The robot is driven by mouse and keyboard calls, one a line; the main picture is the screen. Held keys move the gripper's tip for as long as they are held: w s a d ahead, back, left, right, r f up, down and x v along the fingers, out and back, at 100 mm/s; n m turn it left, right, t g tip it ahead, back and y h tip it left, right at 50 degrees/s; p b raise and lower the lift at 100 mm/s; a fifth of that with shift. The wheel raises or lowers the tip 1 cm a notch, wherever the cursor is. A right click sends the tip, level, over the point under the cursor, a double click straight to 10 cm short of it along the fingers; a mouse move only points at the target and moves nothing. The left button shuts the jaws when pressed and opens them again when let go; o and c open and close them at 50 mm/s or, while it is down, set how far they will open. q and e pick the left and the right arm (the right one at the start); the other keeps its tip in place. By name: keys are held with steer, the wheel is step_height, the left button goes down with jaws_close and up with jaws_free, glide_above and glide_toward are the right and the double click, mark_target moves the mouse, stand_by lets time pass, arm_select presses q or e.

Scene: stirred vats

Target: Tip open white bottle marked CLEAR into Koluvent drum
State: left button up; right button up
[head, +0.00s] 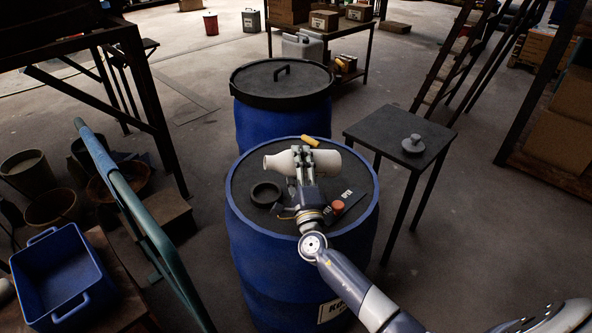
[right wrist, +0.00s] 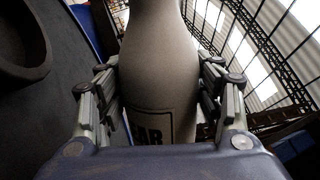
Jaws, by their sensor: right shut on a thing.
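The white bottle (head: 330,162) is held on its side above the blue Koluvent drum (head: 290,270), its narrow neck pointing left. My right gripper (head: 302,158) is shut around its body. In the right wrist view the bottle (right wrist: 160,60) sits between both fingers, and part of its label ending in "AR" shows. A dark round collar (head: 265,194) stands on the drum's top, below and near the bottle's neck; it also shows at the left of the right wrist view (right wrist: 22,45). No liquid is seen leaving the bottle. My left gripper is not in view.
An orange-red cap (head: 338,207) and a dark flat plate (head: 349,200) are on the drum top. Another blue drum (head: 283,120) with a black lid stands behind. A small dark table (head: 400,128) holds a grey knobbed piece (head: 413,144). A blue-green rail (head: 130,205) is at left.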

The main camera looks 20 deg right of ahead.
mark_target(271, 158)
steer(key=shift+r+m+h, duration=0.3)
steer(key=shift+r+m, duration=0.55)
steer(key=shift+m, duration=0.25)
steer(key=shift+a+r+m+g+h+p, duration=0.2)
steer(key=shift+r+m+g+h+p, duration=0.35)
steer(key=shift+m, duration=0.65)
steer(key=r+m, duration=0.1)
steer(key=m, duration=0.1)
steer(key=a+r+m, duration=0.1)
steer(key=m, duration=0.1)
steer(key=shift+w+g+h, duration=0.15)
steer(key=shift+g+h, duration=0.2)
steer(key=shift+a+r+m+p, duration=0.3)
steer(key=shift+m+p, duration=0.3)
steer(key=m, duration=0.1)
steer(key=a+m+g, duration=0.1)
steer(key=shift+w+a+m+p, duration=0.1)
steer(key=shift+w+m+p, duration=0.1)
steer(key=shift+m+p, duration=0.2)
steer(key=a+m, duration=0.2)
steer(key=m, duration=0.1)
steer(key=shift+w+f+g, duration=0.2)
steer(key=shift+g, duration=0.1)
steer(key=shift+w+a+f+m+g, duration=0.1)
steer(key=shift+a+f+m+g, duration=0.35)
steer(key=shift+m, duration=0.45)
steer(key=shift+a+r+m, duration=0.15)
steer(key=shift+a+m, duration=0.15)
steer(key=shift+r+p, duration=0.9)
steer(key=shift+p, duration=0.3)
